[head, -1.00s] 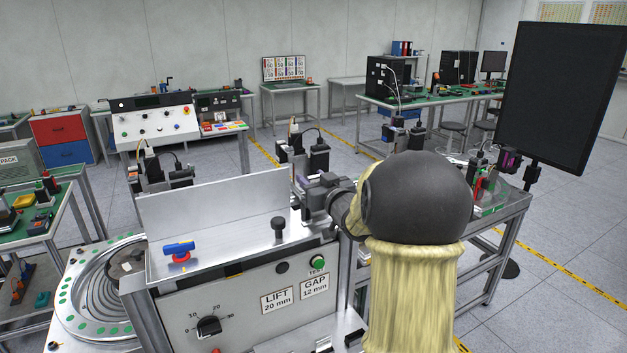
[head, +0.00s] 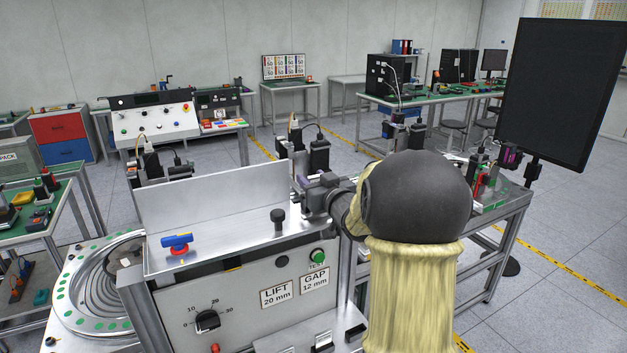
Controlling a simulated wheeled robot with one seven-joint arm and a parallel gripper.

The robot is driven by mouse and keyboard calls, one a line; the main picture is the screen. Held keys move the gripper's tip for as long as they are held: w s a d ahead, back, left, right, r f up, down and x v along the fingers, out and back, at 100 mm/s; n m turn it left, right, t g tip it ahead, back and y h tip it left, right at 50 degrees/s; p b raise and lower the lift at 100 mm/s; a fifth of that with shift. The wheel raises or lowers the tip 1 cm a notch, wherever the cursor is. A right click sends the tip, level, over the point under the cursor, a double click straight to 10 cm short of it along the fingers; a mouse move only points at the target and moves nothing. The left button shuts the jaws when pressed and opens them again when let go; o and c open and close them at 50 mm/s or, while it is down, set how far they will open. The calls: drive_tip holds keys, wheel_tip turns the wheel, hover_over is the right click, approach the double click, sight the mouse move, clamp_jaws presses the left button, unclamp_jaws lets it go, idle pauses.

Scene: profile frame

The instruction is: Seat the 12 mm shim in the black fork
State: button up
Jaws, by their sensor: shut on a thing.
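My gripper (head: 312,198) is at the right end of the steel-topped machine, beside its raised back plate. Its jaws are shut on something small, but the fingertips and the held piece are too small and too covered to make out. I cannot tell the 12 mm shim apart in this view. I cannot pick out the black fork either. My own arm covers the area to the right of the gripper. The machine's front panel (head: 240,310) carries a label reading GAP 12 mm (head: 314,281) and one reading LIFT 20 mm (head: 276,292).
A blue handle on a red base (head: 176,241) and a black knob (head: 277,217) stand on the steel top. The upright back plate (head: 215,205) borders it behind. A round bowl feeder (head: 98,285) is at left. A dark monitor (head: 556,90) stands at right.

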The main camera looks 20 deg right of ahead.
drive_tip(key=shift+f+b, duration=0.6)
drive_tip(key=shift+f, duration=0.15)
drive_tip(key=o, duration=1.1)
drive_tip(key=s+b, duration=0.4)
drive_tip(key=s, duration=1.3)
drive_tip(key=shift+s+d+b, duration=0.2)
drive_tip(key=shift+s+b, duration=0.05)
drive_tip(key=shift+b, duration=0.1)
